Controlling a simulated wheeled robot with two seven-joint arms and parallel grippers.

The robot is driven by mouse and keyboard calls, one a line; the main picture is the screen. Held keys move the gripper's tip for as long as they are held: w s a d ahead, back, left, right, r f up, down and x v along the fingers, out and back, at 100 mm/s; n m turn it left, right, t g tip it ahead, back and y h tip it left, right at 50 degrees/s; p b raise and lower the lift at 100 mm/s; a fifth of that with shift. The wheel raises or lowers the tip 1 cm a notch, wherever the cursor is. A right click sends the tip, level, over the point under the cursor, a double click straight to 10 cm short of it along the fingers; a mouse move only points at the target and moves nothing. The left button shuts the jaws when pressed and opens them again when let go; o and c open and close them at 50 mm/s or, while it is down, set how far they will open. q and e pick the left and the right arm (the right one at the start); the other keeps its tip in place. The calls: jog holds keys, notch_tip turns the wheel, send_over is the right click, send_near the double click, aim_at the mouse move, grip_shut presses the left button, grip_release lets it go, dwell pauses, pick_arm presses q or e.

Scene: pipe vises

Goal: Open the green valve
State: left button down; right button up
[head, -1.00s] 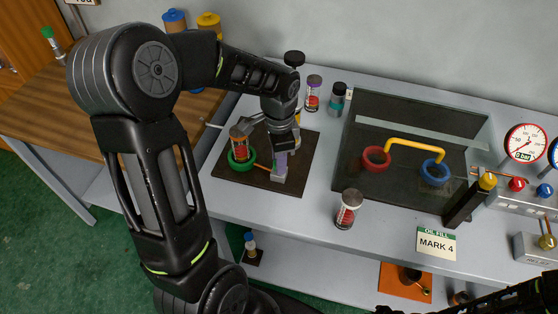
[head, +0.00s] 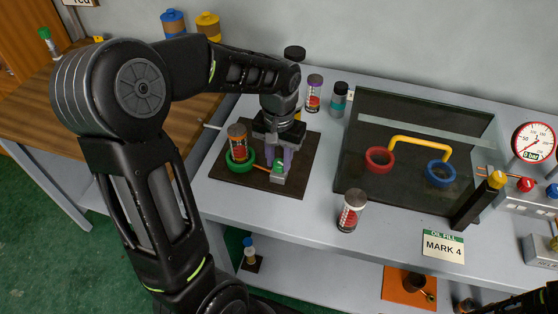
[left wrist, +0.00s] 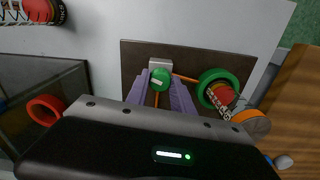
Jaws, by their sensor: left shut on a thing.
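The green valve (head: 278,168) is a small green knob on a light grey block, on a dark brown plate (head: 230,185). In the left wrist view the green valve (left wrist: 161,79) sits between the purple fingers. My left gripper (head: 279,163) points down over the plate and is shut on the green valve. The fingers partly hide it in the head view. An orange pipe runs from the block to a green ring (head: 240,160), where a red-labelled canister (head: 238,143) stands.
A glass-covered dark case (head: 400,190) with red and blue rings and a yellow pipe lies to the right. A red-labelled jar (head: 351,211) stands in front, near a "MARK 4" card (head: 443,246). Two small bottles (head: 314,93) (head: 337,99) stand behind the plate.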

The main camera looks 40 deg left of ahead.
aim_at(278, 163)
pick_arm(q)
jog(key=shift+n, duration=1.2)
jog(key=c, duration=1.1)
grip_release()
jog(key=shift+b, duration=0.3)
jog(key=shift+r, duration=3.95)
